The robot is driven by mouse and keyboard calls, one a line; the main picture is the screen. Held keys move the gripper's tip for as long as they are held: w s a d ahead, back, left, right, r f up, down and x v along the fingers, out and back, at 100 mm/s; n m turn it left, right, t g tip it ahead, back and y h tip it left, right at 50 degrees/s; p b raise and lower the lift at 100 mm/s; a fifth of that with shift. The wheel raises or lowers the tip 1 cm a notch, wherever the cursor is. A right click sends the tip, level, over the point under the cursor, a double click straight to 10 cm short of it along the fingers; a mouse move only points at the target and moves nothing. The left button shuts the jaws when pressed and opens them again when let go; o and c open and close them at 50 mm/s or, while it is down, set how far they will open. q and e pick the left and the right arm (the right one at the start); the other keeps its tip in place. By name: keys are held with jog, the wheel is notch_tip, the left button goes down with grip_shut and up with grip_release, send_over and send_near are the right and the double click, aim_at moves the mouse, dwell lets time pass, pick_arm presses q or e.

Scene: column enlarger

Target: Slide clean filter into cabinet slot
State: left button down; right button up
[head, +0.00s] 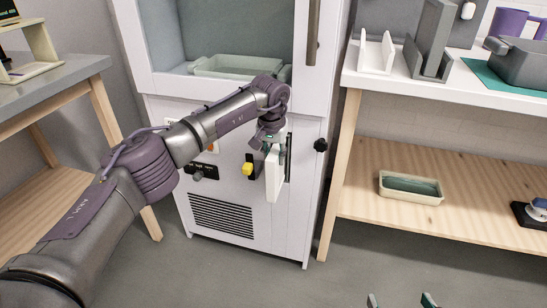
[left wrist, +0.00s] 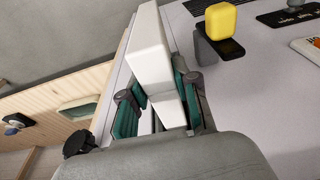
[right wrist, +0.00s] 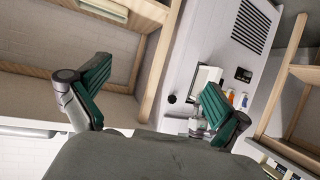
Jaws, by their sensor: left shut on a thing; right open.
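The white, flat filter (head: 273,178) stands upright on edge at the front of the white cabinet (head: 222,170). My left gripper (head: 275,146) is shut on the filter's upper part. In the left wrist view the filter (left wrist: 151,50) sits between the teal finger pads and reaches out past them. A dark vertical slot (head: 289,158) shows in the cabinet front just right of the filter. I cannot tell whether the filter's far edge is inside it. My right gripper (head: 401,300) is open and empty, low at the bottom of the head view, away from the cabinet.
A yellow knob or latch (head: 247,170) juts out just left of the filter. A black knob (head: 320,145) is right of the slot. A wooden shelf unit (head: 350,190) stands at the right, holding a tray (head: 411,188). The floor before the cabinet is clear.

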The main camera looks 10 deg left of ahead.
pick_arm(q)
jog(key=shift+w, duration=0.75)
pick_arm(e)
jog(key=shift+w+a+r+t, duration=0.15)
jog(key=shift+w+r+t, duration=0.1)
jog(key=shift+r, duration=0.2)
jog(key=shift+w+a+r+t, duration=0.15)
jog(key=shift+w+r+t, duration=0.1)
jog(key=shift+r, duration=0.2)
pick_arm(q)
jog(key=shift+f, duration=0.1)
pick_arm(e)
jog(key=shift+s+d+f+g, duration=0.15)
jog(key=shift+s+f+g, duration=0.15)
jog(key=shift+f, duration=0.25)
pick_arm(q)
jog(key=c, duration=0.8)
grip_release()
jog(key=shift+o, duration=0.3)
jog(key=o, duration=0.7)
jog(key=shift+o, duration=0.2)
pick_arm(e)
jog(key=shift+w+r, duration=0.1)
jog(key=shift+r, duration=0.05)
